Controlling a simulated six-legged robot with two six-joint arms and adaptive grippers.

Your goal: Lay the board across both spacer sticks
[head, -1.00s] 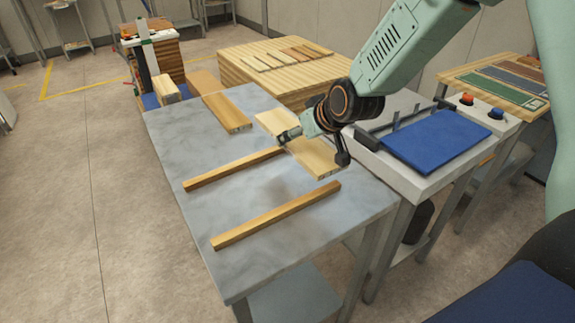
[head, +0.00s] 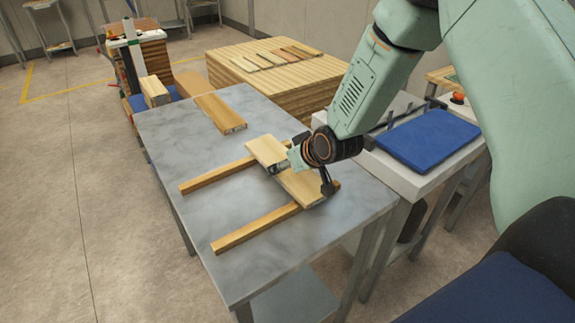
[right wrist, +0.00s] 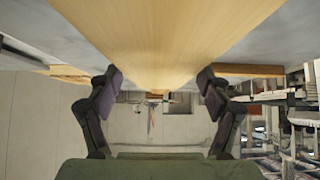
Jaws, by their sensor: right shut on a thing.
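The pale wooden board (head: 262,151) spans the right-hand ends of both spacer sticks in the head view. Whether it rests on them or hangs just above, I cannot tell. The far stick (head: 218,174) and the near stick (head: 255,229) lie roughly parallel on the grey table, their right ends partly hidden by the board and gripper. My right gripper (head: 281,168) is shut on the board around its middle. In the right wrist view the board (right wrist: 160,35) fills the top centre between the two fingers (right wrist: 158,92). My left gripper is not in view.
The grey table (head: 180,135) is clear at left and front. Another wooden board (head: 215,108) lies at its back. A blue pad (head: 428,138) on a white stand is at right. A wood stack (head: 290,85) with several thin strips stands behind.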

